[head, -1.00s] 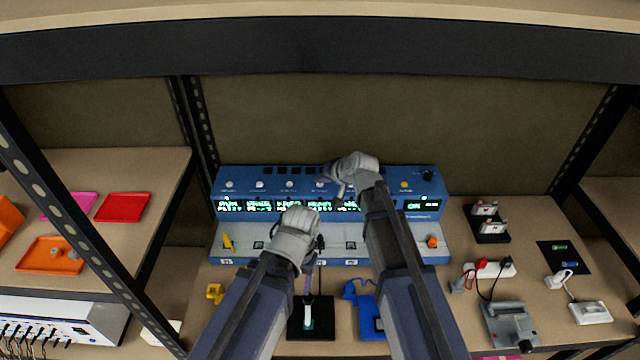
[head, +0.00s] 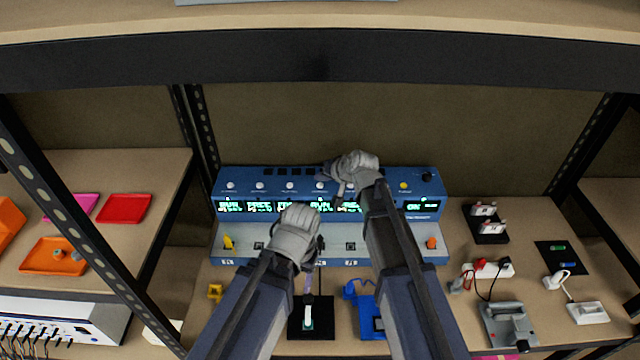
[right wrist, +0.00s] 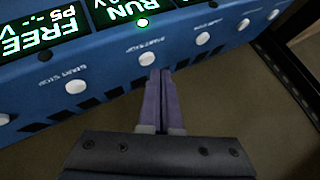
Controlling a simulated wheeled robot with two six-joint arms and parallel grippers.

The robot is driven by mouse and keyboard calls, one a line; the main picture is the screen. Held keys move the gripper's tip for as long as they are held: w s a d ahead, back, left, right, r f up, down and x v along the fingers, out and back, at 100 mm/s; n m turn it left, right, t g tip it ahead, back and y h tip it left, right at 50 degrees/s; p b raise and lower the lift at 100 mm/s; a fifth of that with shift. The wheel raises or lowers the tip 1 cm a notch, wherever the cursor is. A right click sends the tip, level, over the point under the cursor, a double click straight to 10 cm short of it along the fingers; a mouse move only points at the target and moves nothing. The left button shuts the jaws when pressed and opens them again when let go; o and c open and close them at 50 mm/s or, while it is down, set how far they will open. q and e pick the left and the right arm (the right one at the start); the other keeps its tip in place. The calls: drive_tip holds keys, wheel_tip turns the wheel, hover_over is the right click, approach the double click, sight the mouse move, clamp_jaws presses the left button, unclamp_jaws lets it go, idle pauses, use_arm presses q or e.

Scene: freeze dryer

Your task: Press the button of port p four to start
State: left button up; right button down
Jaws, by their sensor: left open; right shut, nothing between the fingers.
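The blue freeze dryer (head: 385,178) stands on the middle shelf, with a row of white buttons above green-lit screens. My right gripper (head: 341,192) is shut and empty in front of the upper panel. In the right wrist view its fingertips (right wrist: 161,76) are at a round white button (right wrist: 148,58), beside the screen reading RUN (right wrist: 130,8); whether they touch it I cannot tell. The neighbouring screen reads FREE P5 (right wrist: 38,32). My left gripper (head: 318,246) is open over the lower grey ledge (head: 375,243), its fingers mostly hidden by the hand.
A black pad (head: 298,330) with a small tool and a blue item (head: 368,318) lie in front. A power strip (head: 490,268), a grey device (head: 508,325) and black racks (head: 488,232) stand at the right. Shelf posts (head: 200,130) flank the dryer.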

wheel_tip(320, 180, up, 6)
drive_tip(key=p, duration=0.5)
drive_tip(key=shift+f, duration=0.1)
idle(0.5)
drive_tip(key=s+d+f+n+g+h, duration=0.2)
drive_tip(key=s, duration=0.8)
drive_tip(key=s+d+f+n+g+h, duration=0.1)
drive_tip(key=s+f+g+h, duration=0.1)
drive_tip(key=s, duration=0.8)
drive_tip(key=s+d+f+n+g+h, duration=0.2)
drive_tip(key=s+g, duration=0.1)
drive_tip(key=s, duration=0.7)
drive_tip(key=shift+d+f+n+g+h, duration=0.25)
drive_tip(key=shift+d+n+g+h, duration=0.05)
drive_tip(key=shift+g+h, duration=0.1)
